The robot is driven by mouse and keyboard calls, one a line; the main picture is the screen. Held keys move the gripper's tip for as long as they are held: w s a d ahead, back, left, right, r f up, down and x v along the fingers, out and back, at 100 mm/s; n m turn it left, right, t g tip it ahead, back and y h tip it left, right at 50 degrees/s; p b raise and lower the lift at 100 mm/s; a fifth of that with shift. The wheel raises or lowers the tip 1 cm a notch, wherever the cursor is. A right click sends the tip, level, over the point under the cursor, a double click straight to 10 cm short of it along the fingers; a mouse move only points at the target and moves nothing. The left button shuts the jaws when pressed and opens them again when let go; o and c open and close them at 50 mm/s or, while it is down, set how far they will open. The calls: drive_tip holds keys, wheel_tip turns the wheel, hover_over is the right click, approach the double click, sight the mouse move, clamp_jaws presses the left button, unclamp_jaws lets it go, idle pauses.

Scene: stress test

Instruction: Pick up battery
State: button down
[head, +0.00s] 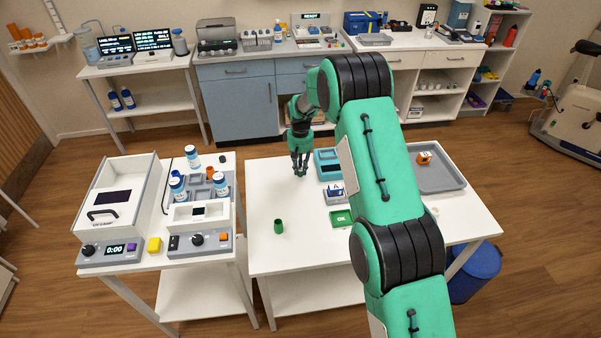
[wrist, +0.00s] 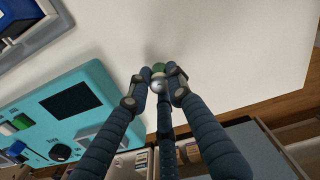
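My gripper (head: 300,172) is above the left back part of the white table, left of a teal device (head: 327,156). In the wrist view its three dark fingers (wrist: 159,88) close together around a small thing with a silver round end and a green part, which looks like the battery (wrist: 158,84). The fingers hide most of it. In the head view it is too small to make out at the fingertips. The teal device, with a dark screen, also shows in the wrist view (wrist: 88,82), left of the fingers.
A green cup-like cylinder (head: 278,227) stands on the table's front left. A green OK card (head: 342,218), a small white-and-blue box (head: 334,194) and a grey tray (head: 440,178) with an orange item (head: 424,158) are further right. The left part of the table is mostly clear.

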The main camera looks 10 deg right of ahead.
sight(300, 167)
drive_tip(key=shift+r, duration=0.1)
idle(0.3)
drive_tip(key=shift+r, duration=0.45)
wheel_tip(300, 167, up, 3)
drive_tip(key=shift+s+f+p, duration=0.1)
drive_tip(key=shift+p, duration=0.5)
drive_tip(key=s, duration=0.5)
drive_tip(key=s+p, duration=0.1)
drive_tip(key=s, duration=0.4)
drive_tip(key=s+d+r+p, duration=0.1)
drive_tip(key=s, duration=0.4)
drive_tip(key=shift+s, duration=0.4)
drive_tip(key=shift+d, duration=0.1)
